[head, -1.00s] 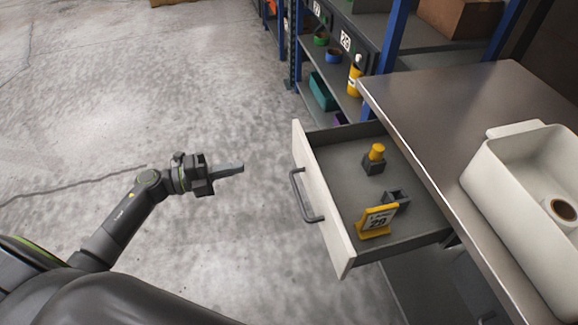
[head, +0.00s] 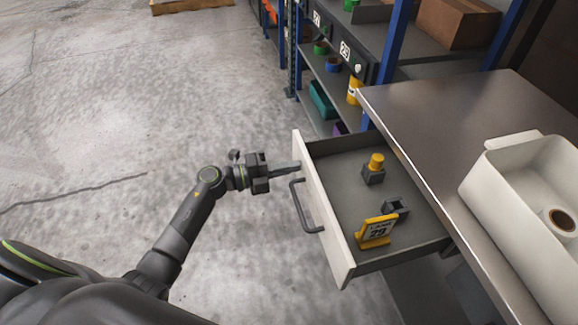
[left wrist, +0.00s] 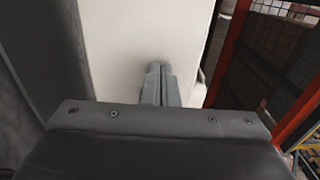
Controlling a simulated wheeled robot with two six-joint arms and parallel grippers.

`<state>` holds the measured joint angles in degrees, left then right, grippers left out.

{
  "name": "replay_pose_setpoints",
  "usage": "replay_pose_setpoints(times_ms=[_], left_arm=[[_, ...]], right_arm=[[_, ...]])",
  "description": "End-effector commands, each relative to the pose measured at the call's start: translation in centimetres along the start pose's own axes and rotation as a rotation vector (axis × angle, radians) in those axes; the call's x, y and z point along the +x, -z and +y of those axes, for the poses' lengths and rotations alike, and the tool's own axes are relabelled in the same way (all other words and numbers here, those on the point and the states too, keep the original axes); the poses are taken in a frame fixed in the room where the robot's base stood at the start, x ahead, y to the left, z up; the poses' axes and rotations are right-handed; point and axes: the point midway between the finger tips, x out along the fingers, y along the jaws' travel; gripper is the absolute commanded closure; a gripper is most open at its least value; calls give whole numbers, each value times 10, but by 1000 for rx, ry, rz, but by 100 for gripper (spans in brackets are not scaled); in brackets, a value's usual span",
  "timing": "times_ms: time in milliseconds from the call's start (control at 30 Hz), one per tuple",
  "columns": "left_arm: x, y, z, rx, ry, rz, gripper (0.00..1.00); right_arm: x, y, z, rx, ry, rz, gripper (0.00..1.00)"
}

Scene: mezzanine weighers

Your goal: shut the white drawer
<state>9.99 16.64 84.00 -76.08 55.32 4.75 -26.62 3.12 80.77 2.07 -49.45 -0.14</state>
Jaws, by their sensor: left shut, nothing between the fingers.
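The white drawer (head: 337,243) stands pulled out from under the steel worktop, with a dark grey bar handle (head: 303,208) on its front. Inside it are a yellow-topped weight in a dark holder (head: 374,168), a small dark open block (head: 396,207) and a yellow number card (head: 376,232). My left gripper (head: 298,166) is shut and empty, its fingertips at the drawer front near its far end, beyond the handle. In the left wrist view the shut fingers (left wrist: 158,84) point at the white front panel (left wrist: 125,40); whether they touch it I cannot tell. My right gripper is not in view.
The steel worktop (head: 440,110) carries a white tub (head: 485,195) at the right. Blue-post shelving (head: 393,45) with bins and a cardboard box (head: 457,22) stands behind. The concrete floor (head: 120,100) to the left is clear.

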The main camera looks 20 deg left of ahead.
Motion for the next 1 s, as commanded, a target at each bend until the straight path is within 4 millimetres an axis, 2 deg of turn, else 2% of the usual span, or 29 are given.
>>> replay_pose_setpoints(times_ms=[367,567,767,967,1000], left_arm=[[1,0,0,-1,0,0,100],[16,0,-1,-1,3,1,100],[54,0,-2,-3,5,1,100],[109,1,-1,-3,5,3,100],[120,1,0,-2,4,3,100]], right_arm=[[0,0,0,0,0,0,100],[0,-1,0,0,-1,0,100],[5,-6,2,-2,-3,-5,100],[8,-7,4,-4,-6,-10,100],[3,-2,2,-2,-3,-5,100]])
